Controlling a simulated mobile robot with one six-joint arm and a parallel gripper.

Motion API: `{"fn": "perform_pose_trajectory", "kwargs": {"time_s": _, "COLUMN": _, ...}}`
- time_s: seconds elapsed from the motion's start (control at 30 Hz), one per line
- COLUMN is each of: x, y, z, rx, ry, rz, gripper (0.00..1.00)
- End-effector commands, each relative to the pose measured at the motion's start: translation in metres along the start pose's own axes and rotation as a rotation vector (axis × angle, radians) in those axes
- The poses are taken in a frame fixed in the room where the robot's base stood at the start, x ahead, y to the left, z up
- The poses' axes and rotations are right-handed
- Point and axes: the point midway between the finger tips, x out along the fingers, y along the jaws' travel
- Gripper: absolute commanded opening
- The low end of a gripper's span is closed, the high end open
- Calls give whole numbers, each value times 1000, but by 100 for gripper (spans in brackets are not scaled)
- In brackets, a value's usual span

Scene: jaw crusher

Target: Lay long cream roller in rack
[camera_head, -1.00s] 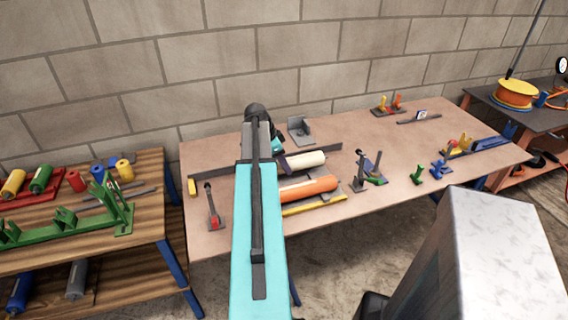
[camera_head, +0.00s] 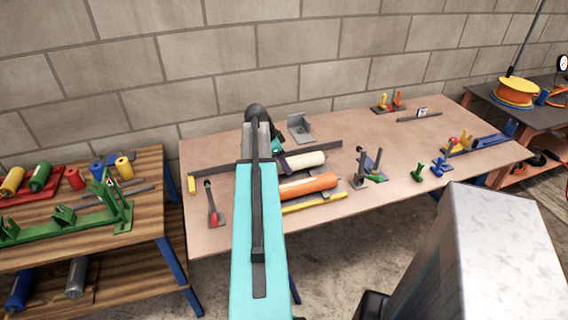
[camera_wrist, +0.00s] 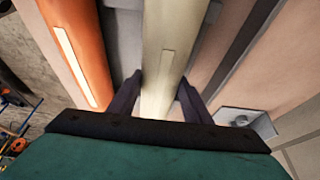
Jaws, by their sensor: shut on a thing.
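The long cream roller (camera_head: 306,160) lies level over the middle bench, just behind an orange roller (camera_head: 310,185). In the wrist view my gripper (camera_wrist: 160,95) is shut on the cream roller (camera_wrist: 162,50), with one dark finger on each side of it. The orange roller (camera_wrist: 78,45) runs alongside on the left, apart from it. A grey piece (camera_head: 336,194) shows under the right end of the orange roller and looks like part of a rack. My arm hides the left ends of both rollers. I cannot tell whether the cream roller touches anything below.
A dark bar (camera_head: 222,169) lies behind the rollers and a yellow bar (camera_head: 315,203) in front. A grey bracket (camera_head: 300,128) stands behind. Upright brackets (camera_head: 370,163) stand to the right. A green rack (camera_head: 65,222) is on the left bench.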

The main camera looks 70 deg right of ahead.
Motion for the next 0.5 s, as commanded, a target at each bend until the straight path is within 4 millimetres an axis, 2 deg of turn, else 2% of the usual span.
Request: {"fn": "perform_pose_trajectory", "kwargs": {"time_s": 0.5, "x": 6, "y": 0, "z": 2, "rx": 1, "ry": 2, "rz": -1, "gripper": 0}}
